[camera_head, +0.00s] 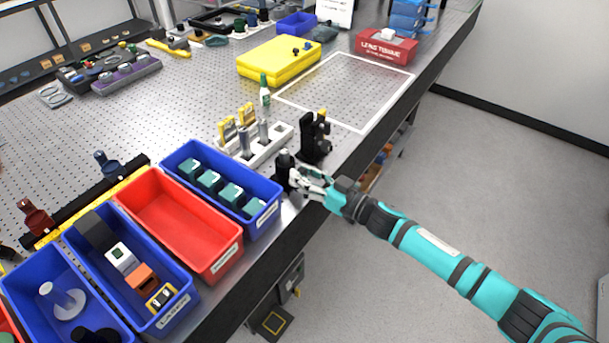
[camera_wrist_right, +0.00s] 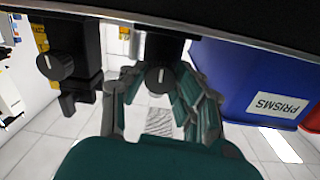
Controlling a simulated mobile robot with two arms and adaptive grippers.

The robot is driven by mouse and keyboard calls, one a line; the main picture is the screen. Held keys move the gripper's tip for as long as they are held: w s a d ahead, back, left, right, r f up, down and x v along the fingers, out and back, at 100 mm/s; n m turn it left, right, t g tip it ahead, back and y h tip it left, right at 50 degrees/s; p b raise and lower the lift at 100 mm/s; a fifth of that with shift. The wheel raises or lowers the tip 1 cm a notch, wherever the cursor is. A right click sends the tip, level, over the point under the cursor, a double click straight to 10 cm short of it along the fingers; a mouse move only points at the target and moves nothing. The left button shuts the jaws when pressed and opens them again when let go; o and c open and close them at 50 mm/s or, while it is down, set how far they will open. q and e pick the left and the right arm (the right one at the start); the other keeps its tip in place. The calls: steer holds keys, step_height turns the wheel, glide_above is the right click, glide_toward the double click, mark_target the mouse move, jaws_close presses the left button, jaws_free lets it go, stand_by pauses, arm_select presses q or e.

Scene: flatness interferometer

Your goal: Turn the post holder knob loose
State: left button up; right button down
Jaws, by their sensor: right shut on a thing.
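A black post holder (camera_head: 284,168) stands at the table's front edge, right of the blue bin with teal blocks. My right gripper (camera_head: 302,182) reaches it from the front right, low on its side. In the right wrist view, which looks upside down, the round black knob (camera_wrist_right: 158,79) with a pale index line sits between the fingertips of my right gripper (camera_wrist_right: 160,85). The gripper is shut on this knob. The post holder body (camera_wrist_right: 165,48) shows behind it. My left gripper is not in view.
A taller black mount (camera_head: 315,138) stands close by; a similar knob (camera_wrist_right: 56,66) shows in the wrist view. The blue prisms bin (camera_head: 262,222) is close on the other side. A white rack (camera_head: 268,148) stands behind. The white-outlined area (camera_head: 345,90) is clear.

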steer(key=n, duration=0.4)
steer(key=shift+f+b, duration=0.1)
steer(key=shift+b, duration=0.3)
steer(key=n+b, duration=0.1)
steer(key=n, duration=0.3)
steer(key=shift+n, duration=0.4)
steer(key=n+b, duration=0.1)
steer(key=n, duration=0.3)
steer(key=shift+n+b, duration=0.3)
steer(key=shift+b, duration=0.05)
steer(key=shift+n+y+b, duration=0.3)
steer(key=shift+n+b, duration=0.3)
steer(key=shift+n, duration=1.4)
steer(key=c, duration=1)
jaws_free()
